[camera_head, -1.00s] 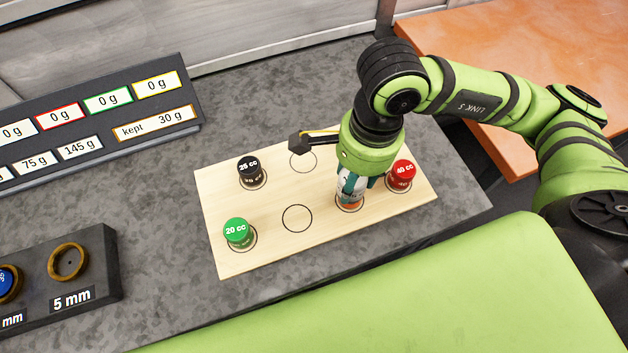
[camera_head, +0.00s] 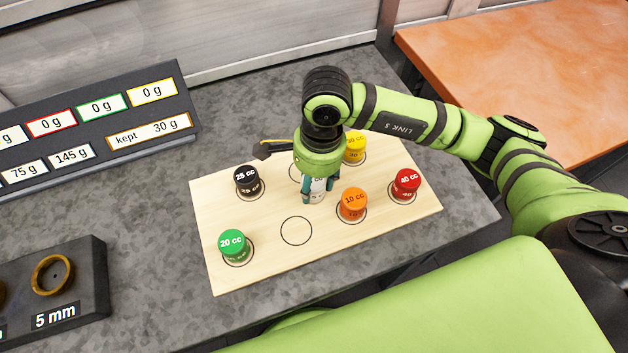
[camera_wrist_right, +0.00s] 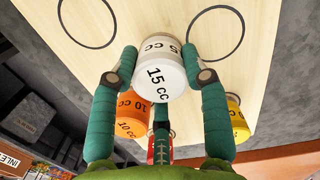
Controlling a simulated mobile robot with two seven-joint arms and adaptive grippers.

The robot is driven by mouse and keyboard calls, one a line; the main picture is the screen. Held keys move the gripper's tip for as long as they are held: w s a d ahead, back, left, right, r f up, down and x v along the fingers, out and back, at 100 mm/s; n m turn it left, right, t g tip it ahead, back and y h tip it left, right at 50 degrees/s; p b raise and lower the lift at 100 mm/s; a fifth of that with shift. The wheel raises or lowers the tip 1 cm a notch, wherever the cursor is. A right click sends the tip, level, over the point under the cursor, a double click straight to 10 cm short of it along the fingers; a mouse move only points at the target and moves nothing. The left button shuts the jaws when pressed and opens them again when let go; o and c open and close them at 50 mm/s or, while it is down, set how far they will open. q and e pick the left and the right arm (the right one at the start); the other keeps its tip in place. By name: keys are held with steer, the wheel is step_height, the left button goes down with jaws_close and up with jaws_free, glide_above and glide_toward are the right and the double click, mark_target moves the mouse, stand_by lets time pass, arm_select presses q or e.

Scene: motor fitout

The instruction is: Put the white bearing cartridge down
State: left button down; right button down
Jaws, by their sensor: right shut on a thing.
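The wrist view shows the white cartridge (camera_wrist_right: 160,75) close up, with a finger pad on each side. It is over the wooden board (camera_head: 265,272), between the black and orange cartridges. Whether its base touches the board cannot be told. One empty ring (camera_head: 297,231) shows at the board's front. Another ring (camera_head: 291,172), at the back, is partly hidden by my gripper. My left gripper is not in view.
Close around stand the orange 10 cc (camera_head: 353,203), yellow 30 cc (camera_head: 355,149), red 40 cc (camera_head: 406,183), black 25 cc (camera_head: 247,180) and green 20 cc (camera_head: 233,244) cartridges. A display panel (camera_head: 100,137) and dark holder block (camera_head: 93,290) lie left.

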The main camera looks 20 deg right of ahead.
steer(key=c, duration=0.6)
jaws_free()
steer(key=shift+r, duration=0.45)
steer(key=r+b, duration=0.1)
steer(key=r, duration=0.6)
steer(key=d+r+b, duration=0.1)
steer(key=r, duration=0.3)
steer(key=shift+r+b, duration=0.15)
steer(key=shift+b, duration=0.2)
